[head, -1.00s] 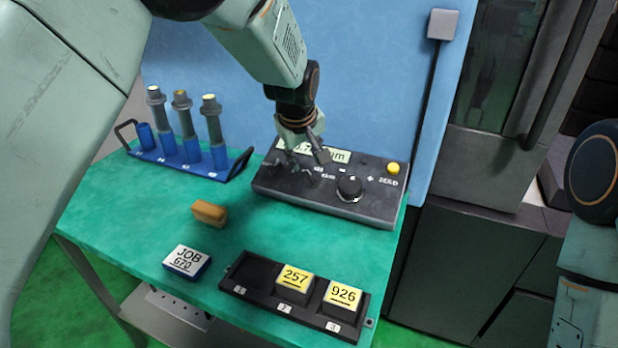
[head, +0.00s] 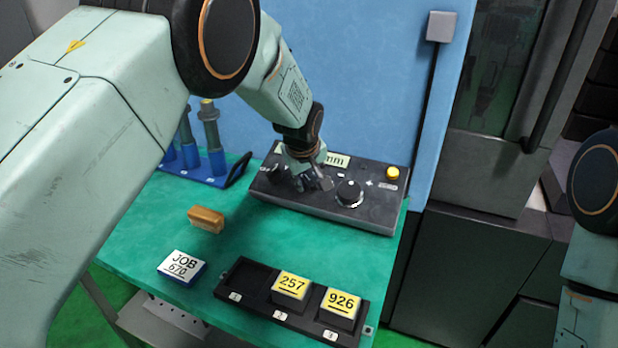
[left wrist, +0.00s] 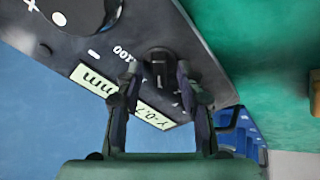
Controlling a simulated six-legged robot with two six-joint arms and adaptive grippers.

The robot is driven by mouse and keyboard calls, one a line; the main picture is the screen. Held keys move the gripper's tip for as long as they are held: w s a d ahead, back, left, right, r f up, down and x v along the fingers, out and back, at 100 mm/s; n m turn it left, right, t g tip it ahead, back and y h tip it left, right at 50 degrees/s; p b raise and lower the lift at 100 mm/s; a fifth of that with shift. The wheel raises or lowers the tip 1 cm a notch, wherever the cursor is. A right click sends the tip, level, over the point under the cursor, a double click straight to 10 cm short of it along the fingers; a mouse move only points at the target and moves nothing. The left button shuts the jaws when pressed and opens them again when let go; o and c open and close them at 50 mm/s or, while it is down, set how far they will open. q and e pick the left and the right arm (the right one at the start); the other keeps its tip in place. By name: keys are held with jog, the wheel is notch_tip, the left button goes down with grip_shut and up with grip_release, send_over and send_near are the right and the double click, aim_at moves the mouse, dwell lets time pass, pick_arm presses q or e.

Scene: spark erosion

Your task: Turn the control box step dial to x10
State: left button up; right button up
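The grey control box (head: 372,214) stands at the back of the green bench, with a large black knob (head: 349,193) and a lit yellow button (head: 392,173). My left gripper (head: 312,184) is over the box, left of the large knob. In the left wrist view a smaller black dial (left wrist: 159,57) with a pale pointer line lies between the open fingers (left wrist: 157,75). A "100" label is printed beside it; which setting the pointer marks I cannot tell. Whether the fingers touch the dial is unclear. My right gripper is out of view.
A blue rack (head: 216,178) with upright holders is partly behind my left arm. A brown block (head: 206,219), a JOB 670 block (head: 181,267) and a black tray (head: 246,301) with yellow-topped blocks 257 and 926 lie in front. A blue panel (head: 360,80) stands behind.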

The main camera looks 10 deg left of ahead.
pick_arm(q)
jog(key=shift+s+a+r, duration=0.1)
jog(key=shift+a, duration=0.05)
jog(key=shift+c, duration=0.6)
jog(key=shift+w+d, duration=0.3)
jog(key=shift+d, duration=0.05)
jog(key=c, duration=0.4)
jog(key=shift+a, duration=0.2)
grip_shut()
jog(key=shift+d, duration=0.1)
